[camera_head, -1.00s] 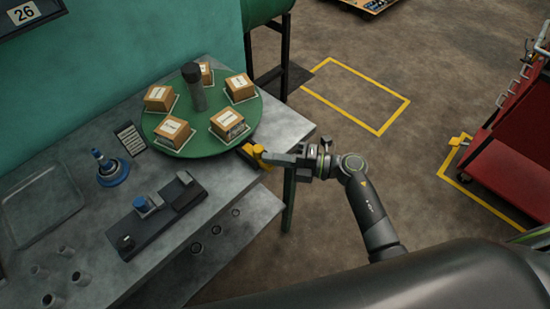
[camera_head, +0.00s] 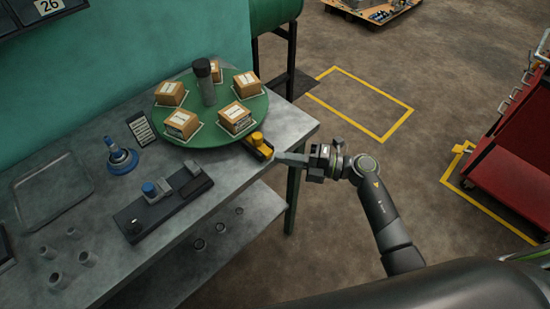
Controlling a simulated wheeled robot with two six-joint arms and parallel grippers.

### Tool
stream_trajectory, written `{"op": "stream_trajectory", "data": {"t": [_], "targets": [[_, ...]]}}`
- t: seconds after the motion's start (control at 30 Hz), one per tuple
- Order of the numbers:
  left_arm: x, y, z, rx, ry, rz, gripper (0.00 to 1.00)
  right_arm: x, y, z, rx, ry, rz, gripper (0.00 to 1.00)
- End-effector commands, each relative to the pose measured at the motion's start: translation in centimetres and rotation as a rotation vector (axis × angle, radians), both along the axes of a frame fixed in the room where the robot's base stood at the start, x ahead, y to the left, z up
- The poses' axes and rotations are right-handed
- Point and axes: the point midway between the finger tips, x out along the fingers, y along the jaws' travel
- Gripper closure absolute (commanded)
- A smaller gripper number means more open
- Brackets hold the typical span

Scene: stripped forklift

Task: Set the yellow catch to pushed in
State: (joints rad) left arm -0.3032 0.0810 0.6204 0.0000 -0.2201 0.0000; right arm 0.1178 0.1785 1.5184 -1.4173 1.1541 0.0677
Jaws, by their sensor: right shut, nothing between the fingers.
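The yellow catch (camera_head: 258,142) sits on a small dark block at the rim of the green round turntable (camera_head: 198,141), near the bench's right edge. My right gripper (camera_head: 279,157) is shut and empty. Its tips point left and lie just to the right of the catch's block; I cannot tell whether they touch it. The catch's inner end is close to the turntable rim; how far in it sits is too small to tell. My left gripper is not in view.
The turntable carries several cardboard boxes (camera_head: 237,117) around a dark central post (camera_head: 205,82). A black fixture with a blue knob (camera_head: 150,190) and a blue-based tool (camera_head: 121,158) stand on the grey bench (camera_head: 270,183). A red cart (camera_head: 505,150) stands far right.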

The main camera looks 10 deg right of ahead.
Motion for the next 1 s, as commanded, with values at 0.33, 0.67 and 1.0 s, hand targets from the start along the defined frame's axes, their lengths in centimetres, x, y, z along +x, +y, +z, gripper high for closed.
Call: {"op": "stream_trajectory", "data": {"t": [0.33, 0.67, 1.0], "targets": [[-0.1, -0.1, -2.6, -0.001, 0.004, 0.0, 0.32, -2.5, -5.8, -0.4, -0.005, 0.001, 0.002, 1.0], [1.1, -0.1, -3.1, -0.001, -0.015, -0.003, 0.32, -3.4, -7.8, -0.1, -0.001, -0.001, 0.002, 1.0], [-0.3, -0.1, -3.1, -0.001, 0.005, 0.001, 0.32, -3.4, -7.8, -0.1, -0.001, 0.0, 0.002, 1.0]]}}
